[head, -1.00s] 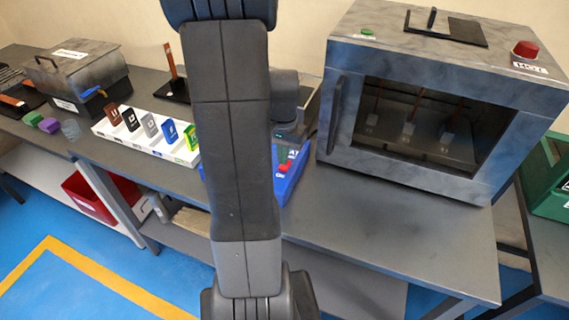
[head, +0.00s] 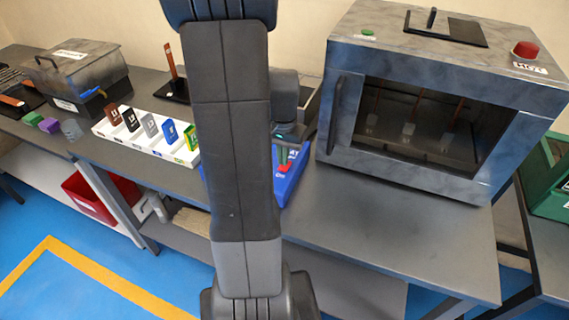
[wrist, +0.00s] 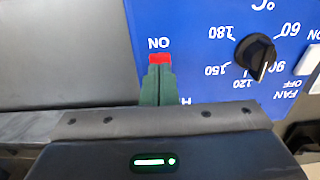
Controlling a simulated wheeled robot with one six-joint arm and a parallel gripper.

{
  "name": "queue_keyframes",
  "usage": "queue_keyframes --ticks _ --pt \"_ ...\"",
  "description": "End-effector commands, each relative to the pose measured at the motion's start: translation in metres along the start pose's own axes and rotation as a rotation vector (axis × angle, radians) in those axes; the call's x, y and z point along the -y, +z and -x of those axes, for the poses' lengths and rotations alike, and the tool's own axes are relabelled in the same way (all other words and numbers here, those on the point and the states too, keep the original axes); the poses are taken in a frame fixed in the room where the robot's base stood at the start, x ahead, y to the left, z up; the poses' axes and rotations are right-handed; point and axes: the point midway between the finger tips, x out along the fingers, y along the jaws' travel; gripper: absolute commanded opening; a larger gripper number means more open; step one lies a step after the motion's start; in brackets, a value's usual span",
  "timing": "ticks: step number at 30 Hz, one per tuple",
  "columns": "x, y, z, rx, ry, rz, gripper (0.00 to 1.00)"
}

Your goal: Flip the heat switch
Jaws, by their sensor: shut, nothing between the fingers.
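The blue control box (head: 291,190) stands on the bench, left of the oven and partly behind my arm. Its panel (wrist: 206,22) fills the upper right of the wrist view, with upside-down lettering. The red switch (wrist: 160,58) lies by the "ON" mark; it also shows in the head view (head: 285,169). A label starting with "H" is mostly hidden by my gripper. My gripper (wrist: 157,73) is shut and empty, its green fingertips right at the red switch's edge. I cannot tell whether they touch. It also shows over the box in the head view (head: 283,162).
A black dial (wrist: 255,57) with temperature marks sits beside the switch, with a "FAN OFF" label near it. The grey oven (head: 340,140) stands close on the right. A white rack (head: 150,147) with coloured tags is on the left. The bench front (head: 380,225) is clear.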

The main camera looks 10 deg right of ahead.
Motion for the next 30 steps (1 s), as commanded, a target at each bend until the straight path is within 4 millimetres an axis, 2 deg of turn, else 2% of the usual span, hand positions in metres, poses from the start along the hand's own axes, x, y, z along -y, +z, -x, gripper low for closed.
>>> queue_keyframes --ticks 30 --pt "0.0000 0.0000 -0.0075 0.000 0.000 0.000 0.00"
